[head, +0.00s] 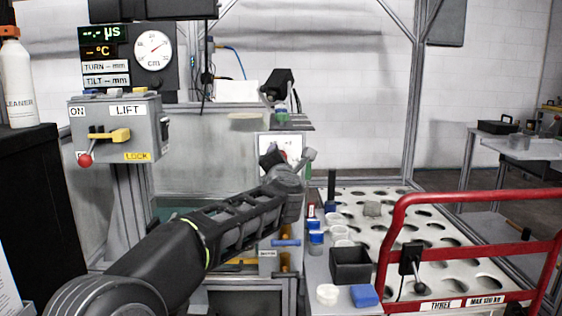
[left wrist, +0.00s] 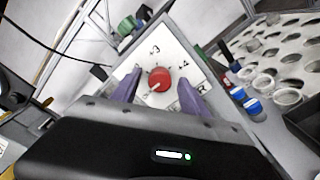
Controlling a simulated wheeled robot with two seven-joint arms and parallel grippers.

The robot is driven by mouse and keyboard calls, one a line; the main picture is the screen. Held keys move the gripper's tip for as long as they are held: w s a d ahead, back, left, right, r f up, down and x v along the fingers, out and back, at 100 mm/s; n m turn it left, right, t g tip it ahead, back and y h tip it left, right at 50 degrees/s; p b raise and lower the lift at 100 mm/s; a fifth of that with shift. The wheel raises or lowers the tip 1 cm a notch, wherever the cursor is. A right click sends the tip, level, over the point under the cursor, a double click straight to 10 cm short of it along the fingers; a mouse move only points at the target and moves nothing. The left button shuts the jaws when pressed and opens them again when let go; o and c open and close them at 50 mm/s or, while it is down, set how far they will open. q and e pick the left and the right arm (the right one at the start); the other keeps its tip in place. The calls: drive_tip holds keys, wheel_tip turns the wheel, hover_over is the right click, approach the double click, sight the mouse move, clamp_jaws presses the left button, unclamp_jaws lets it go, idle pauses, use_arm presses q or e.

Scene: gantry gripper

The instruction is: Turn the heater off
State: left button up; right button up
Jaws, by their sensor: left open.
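The heater's control is a red round knob (left wrist: 159,79) on a white panel (left wrist: 183,55) with number marks, seen in the left wrist view; "3" and "4" are readable. Part of the lettering below the knob is hidden by my gripper. My left gripper (left wrist: 156,88) is open, with its two purple fingers on either side of the knob; I cannot tell whether they touch it. In the head view the white panel (head: 267,144) is mostly covered by my left gripper (head: 283,158), with a bit of red showing. My right gripper is not in view.
A grey LIFT box (head: 117,130) with a red-tipped lever stands at left. A perforated white table (head: 430,222) behind a red rail (head: 470,197) lies at right. A black bin (head: 350,266), small cups and blue-capped jars stand close to the panel's right.

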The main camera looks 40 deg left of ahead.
use_arm(q)
drive_tip(key=v, duration=0.7)
drive_tip(key=shift+s+d, duration=0.25)
drive_tip(key=shift+s, duration=0.05)
